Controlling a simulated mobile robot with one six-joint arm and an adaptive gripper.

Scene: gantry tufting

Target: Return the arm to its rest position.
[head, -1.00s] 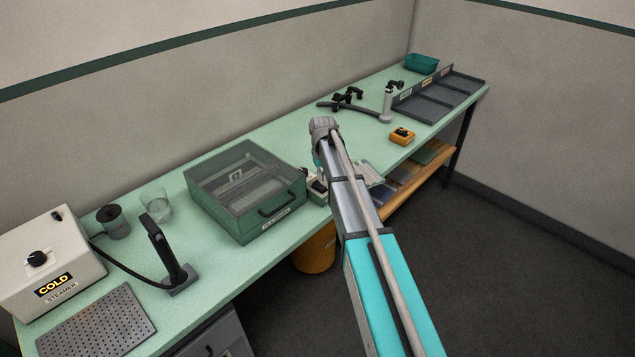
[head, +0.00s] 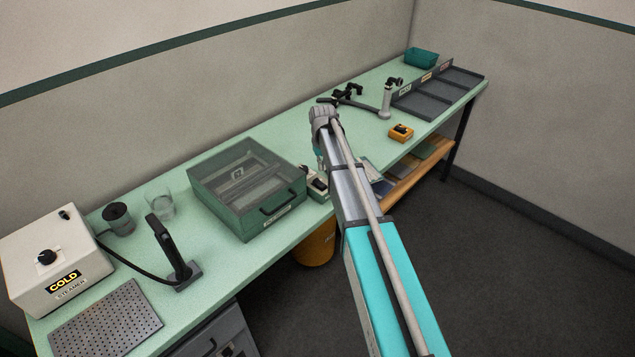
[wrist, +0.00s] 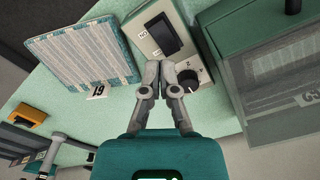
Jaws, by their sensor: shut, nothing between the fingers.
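My arm reaches out over the green bench (head: 230,265) in the head view, with its wrist end above the bench's front part. My gripper (wrist: 166,66) is shut and empty in the wrist view, with its fingertips together. It points down over a small pale control box (wrist: 170,38) with a dark switch and a round black knob. I cannot tell how far above the box the fingertips are. In the head view the fingers are mostly hidden by the arm.
A green case (head: 248,200) with a clear lid stands left of the arm. A white steamer box (head: 55,262) marked COLD and an upright black handle (head: 172,250) are further left. Dark trays (head: 440,92) and an orange device (head: 400,133) are right. A patterned panel (wrist: 85,50) lies beside the control box.

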